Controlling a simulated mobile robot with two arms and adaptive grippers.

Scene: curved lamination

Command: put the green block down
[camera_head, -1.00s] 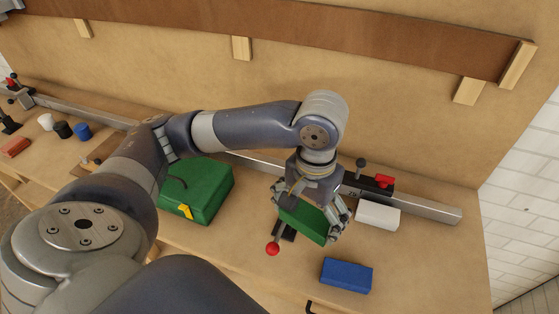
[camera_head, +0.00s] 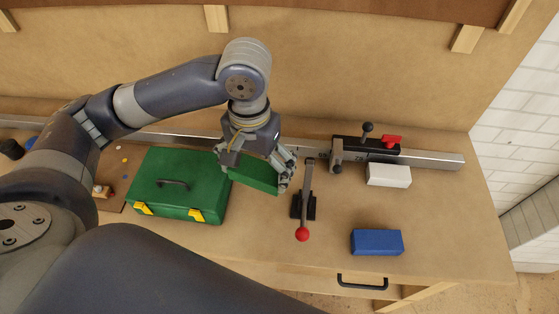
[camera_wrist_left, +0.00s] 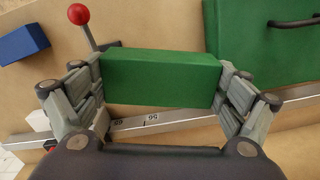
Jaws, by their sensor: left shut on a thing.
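The green block (camera_head: 254,176) is held in my left gripper (camera_head: 254,172), in the head view just right of the green toolbox (camera_head: 178,186). In the left wrist view the green block (camera_wrist_left: 160,77) lies across between both fingers of my left gripper (camera_wrist_left: 162,90), which are shut on its ends. The block looks raised above the bench, though its exact height is hard to tell. My right gripper is not in view.
A clamp lever with a red knob (camera_head: 302,234) stands just right of the block. A blue block (camera_head: 377,242) and a white block (camera_head: 388,175) lie further right. A metal rail (camera_head: 436,160) runs along the back. Bare bench lies between lever and blue block.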

